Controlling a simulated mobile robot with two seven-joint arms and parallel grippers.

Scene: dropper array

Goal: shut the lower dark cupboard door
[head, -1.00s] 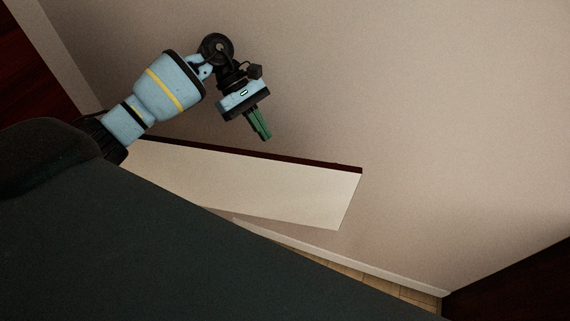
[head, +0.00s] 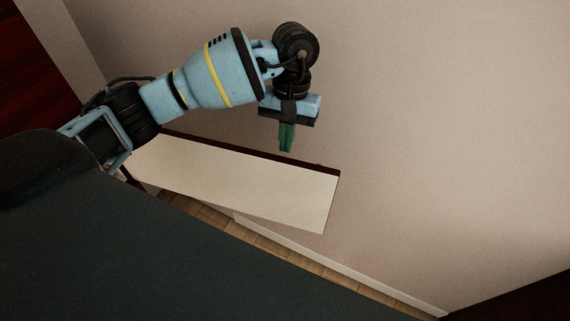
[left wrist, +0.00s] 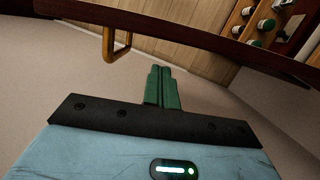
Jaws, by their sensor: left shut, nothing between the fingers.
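The cupboard door (head: 235,180) stands open in the head view, with its pale inner face towards the camera and a dark red edge along its top. In the left wrist view the dark red door (left wrist: 200,38) crosses the top of the picture, with a brass-coloured handle (left wrist: 115,45) hanging on the near side. My left gripper (head: 286,150) is shut and empty, its green fingers pointing down beside the door's dark edge, on the side away from the pale face. The fingers (left wrist: 163,70) appear right of the handle; contact with the door cannot be told. My right gripper is out of view.
A plain beige wall (head: 440,120) fills the background, with a white skirting board (head: 340,264) and a strip of tiled floor (head: 205,211). Dark red panels stand at the left and lower right. Several bottles (left wrist: 262,25) show beyond the door in the left wrist view.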

